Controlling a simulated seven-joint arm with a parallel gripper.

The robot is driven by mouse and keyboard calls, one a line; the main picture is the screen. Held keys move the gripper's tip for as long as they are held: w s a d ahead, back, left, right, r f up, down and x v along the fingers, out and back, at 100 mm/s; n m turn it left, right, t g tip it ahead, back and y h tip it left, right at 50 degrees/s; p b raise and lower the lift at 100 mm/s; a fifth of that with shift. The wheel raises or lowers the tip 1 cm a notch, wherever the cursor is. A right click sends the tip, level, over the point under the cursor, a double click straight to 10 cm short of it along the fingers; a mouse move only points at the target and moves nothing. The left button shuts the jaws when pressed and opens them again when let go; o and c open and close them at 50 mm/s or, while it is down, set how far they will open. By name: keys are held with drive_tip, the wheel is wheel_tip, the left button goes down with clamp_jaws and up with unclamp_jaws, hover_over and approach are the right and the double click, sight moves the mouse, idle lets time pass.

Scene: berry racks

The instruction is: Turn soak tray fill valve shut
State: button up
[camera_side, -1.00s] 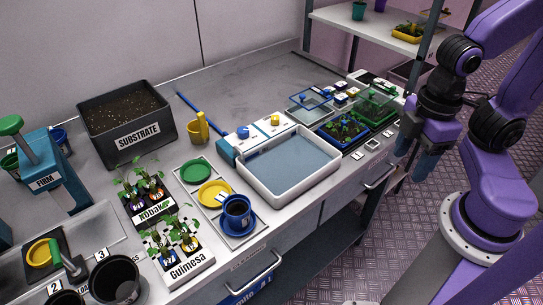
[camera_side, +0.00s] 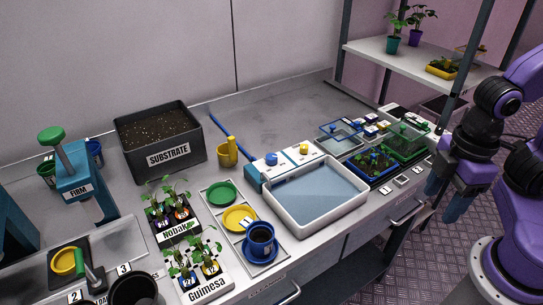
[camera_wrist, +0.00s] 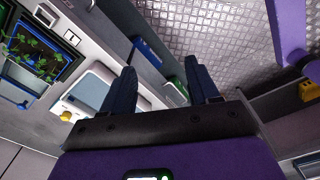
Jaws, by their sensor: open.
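The soak tray (camera_side: 343,218) is a white basin holding grey-blue water, in the middle of the bench. My gripper (camera_side: 446,193) is open and empty, pointing down beyond the bench's right front edge. Its two fingers also show apart in the wrist view (camera_wrist: 162,84).
Seedling trays (camera_side: 372,180) and small labelled plates stand right of the soak tray. A blue cup (camera_side: 261,240), yellow mug (camera_side: 228,153), potted plants and substrate bin (camera_side: 163,155) are to the left. A shelf (camera_side: 420,62) stands behind.

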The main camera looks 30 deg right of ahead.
drive_tip(key=shift+a, duration=0.1)
wheel_tip(320, 180, up, 5)
drive_tip(key=n, duration=0.5)
hover_over(272, 156)
wheel_tip(272, 156, down, 16)
drive_tip(key=shift+a+f, duration=0.1)
drive_tip(key=shift+f, duration=0.1)
drive_tip(key=c, duration=1)
drive_tip(key=shift+c, duration=0.2)
